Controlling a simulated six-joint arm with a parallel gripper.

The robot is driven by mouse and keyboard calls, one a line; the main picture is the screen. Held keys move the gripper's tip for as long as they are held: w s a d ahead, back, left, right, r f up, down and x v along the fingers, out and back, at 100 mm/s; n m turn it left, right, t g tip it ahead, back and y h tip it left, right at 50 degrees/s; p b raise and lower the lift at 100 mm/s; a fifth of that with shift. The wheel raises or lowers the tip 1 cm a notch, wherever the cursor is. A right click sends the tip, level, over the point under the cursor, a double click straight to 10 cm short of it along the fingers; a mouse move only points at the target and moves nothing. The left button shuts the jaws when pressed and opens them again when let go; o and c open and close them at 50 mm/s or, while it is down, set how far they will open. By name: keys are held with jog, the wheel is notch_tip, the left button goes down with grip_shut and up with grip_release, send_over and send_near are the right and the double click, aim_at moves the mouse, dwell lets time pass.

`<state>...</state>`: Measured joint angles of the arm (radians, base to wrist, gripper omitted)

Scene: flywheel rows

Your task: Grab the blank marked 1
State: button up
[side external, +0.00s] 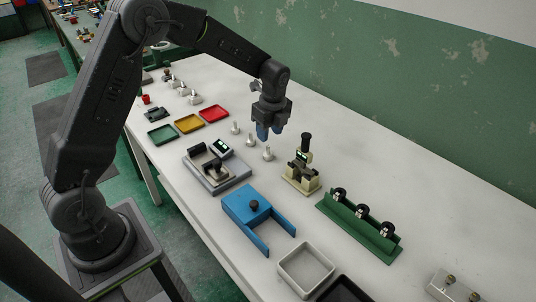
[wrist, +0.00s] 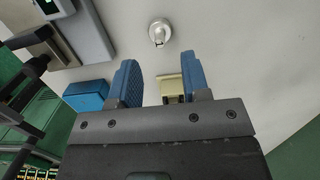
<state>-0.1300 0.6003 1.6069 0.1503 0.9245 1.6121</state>
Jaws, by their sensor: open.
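A green rack (side external: 358,229) on the right half of the bench holds three black wheel-like pieces: left (side external: 340,194), middle (side external: 362,211) and right (side external: 386,229). Each has a small pale patch, too small to read. Several pale metal knobbed pieces stand on the bench, including a row of three, one of them (side external: 267,154) nearest the rack. My gripper (side external: 269,132) hangs above the bench near that row, open and empty. In the wrist view one knobbed piece (wrist: 159,32) shows beyond the blue fingers.
A beige device with a black column (side external: 302,165) stands between my gripper and the rack. A blue fixture (side external: 240,205), a grey scale-like unit (side external: 214,181) and green, yellow and red trays (side external: 189,124) lie nearby. A grey tray (side external: 305,268) is in front. The bench behind the rack is clear.

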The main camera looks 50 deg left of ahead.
aim_at(268, 146)
jog(key=f, duration=0.6)
jog(key=shift+a+f, duration=0.2)
jog(key=shift+a, duration=0.1)
grip_shut()
